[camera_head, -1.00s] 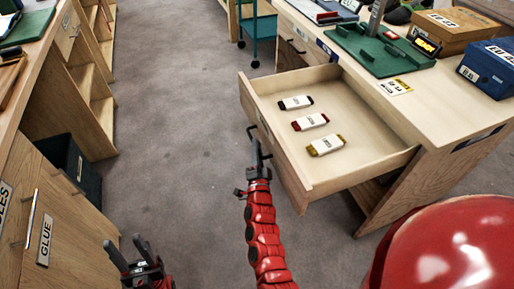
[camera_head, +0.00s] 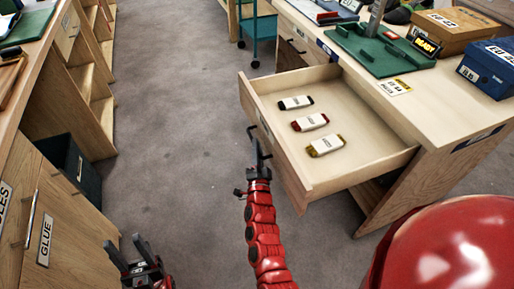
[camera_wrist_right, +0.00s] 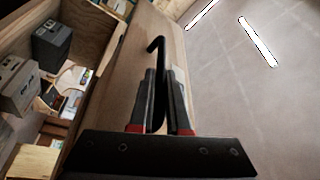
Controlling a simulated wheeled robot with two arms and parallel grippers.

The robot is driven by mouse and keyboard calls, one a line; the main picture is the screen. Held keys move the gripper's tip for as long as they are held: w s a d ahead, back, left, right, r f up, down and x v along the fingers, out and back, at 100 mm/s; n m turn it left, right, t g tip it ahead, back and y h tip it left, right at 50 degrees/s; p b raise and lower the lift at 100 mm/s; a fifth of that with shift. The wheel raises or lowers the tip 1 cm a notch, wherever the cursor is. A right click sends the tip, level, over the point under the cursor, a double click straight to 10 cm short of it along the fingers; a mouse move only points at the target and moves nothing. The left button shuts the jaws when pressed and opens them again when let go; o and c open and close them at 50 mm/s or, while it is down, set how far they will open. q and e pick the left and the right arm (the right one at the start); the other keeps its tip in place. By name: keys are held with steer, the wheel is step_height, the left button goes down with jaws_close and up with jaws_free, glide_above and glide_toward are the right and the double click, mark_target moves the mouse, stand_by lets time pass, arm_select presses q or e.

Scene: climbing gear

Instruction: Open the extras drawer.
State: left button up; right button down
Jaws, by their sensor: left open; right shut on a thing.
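A pale wooden drawer (camera_head: 362,167) stands pulled well out of the workbench on the right. Three small packs, with black (camera_head: 295,102), red (camera_head: 310,122) and yellow (camera_head: 325,145) ends, lie inside it. No drawer label is readable. My right gripper (camera_head: 258,150) is at the drawer front, shut on its dark handle (camera_head: 252,131). In the right wrist view the hooked end of the handle (camera_wrist_right: 156,45) rises from between the fingers (camera_wrist_right: 160,78). My left gripper (camera_head: 126,250) is open and empty, low at the bottom left, away from the drawer.
The bench top (camera_head: 440,110) carries a green stand (camera_head: 375,50), a brown box (camera_head: 450,30) and a blue box (camera_head: 488,68). A wooden cabinet marked GLUE (camera_head: 45,240) is at the left. Grey floor (camera_head: 175,130) lies clear between. A teal cart (camera_head: 258,28) stands farther back.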

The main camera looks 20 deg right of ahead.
mark_target(271, 144)
steer(key=d+b, duration=0.3)
steer(key=d, duration=0.1)
steer(key=shift+d+f, duration=0.15)
steer(key=shift+d, duration=0.45)
steer(key=c, duration=0.9)
jaws_free()
steer(key=shift+a, duration=0.1)
